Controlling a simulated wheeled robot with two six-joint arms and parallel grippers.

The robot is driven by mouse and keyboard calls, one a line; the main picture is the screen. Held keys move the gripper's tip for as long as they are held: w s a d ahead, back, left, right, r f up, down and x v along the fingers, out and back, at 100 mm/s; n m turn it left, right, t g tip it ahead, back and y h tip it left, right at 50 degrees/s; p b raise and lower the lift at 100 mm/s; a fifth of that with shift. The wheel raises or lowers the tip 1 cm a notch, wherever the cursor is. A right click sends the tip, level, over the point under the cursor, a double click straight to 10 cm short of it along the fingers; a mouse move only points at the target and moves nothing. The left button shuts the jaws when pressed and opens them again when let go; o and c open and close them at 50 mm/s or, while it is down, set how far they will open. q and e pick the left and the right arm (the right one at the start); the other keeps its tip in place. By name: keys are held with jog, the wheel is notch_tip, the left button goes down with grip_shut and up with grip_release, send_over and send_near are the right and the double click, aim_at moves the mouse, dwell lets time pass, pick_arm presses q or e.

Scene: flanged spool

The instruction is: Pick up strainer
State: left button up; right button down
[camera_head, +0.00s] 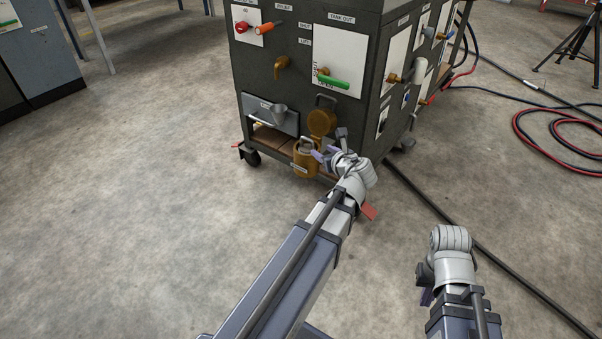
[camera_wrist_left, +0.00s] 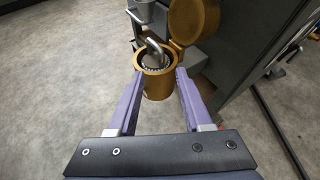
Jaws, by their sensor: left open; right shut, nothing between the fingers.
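The strainer (camera_wrist_left: 153,62) sits inside an open brass housing (camera_wrist_left: 158,88); its grey bent handle sticks up above the rim in the left wrist view. In the head view the strainer handle (camera_head: 306,144) shows at the top of the brass housing (camera_head: 305,163), low on the cart's front. The round brass lid (camera_wrist_left: 194,20) is swung up behind the housing. My left gripper (camera_wrist_left: 159,76) is open, its two purple fingers pointing at the housing, one on either side in the picture. Contact cannot be told. My right gripper (camera_head: 427,297) is shut and empty, away at the lower right.
The dark cart (camera_head: 300,75) stands on wheels, with valves and labels on its faces. Hoses (camera_head: 555,130) lie on the floor at right. The concrete floor at left is clear.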

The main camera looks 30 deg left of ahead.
aim_at(313, 146)
pick_arm(q)
jog(key=shift+m, duration=0.4)
jog(key=b+x, duration=0.2)
jog(key=x, duration=0.2)
jog(key=b+x, duration=0.2)
jog(key=x, duration=0.2)
jog(key=shift+w+f, duration=0.2)
jog(key=shift+f, duration=0.35)
jog(key=shift+w+a, duration=0.1)
jog(key=shift+a, duration=0.15)
pick_arm(e)
notch_tip(313, 146, down, 5)
jog(key=shift+s+a+r, duration=0.1)
jog(key=shift+s+a, duration=0.05)
pick_arm(q)
grip_shut()
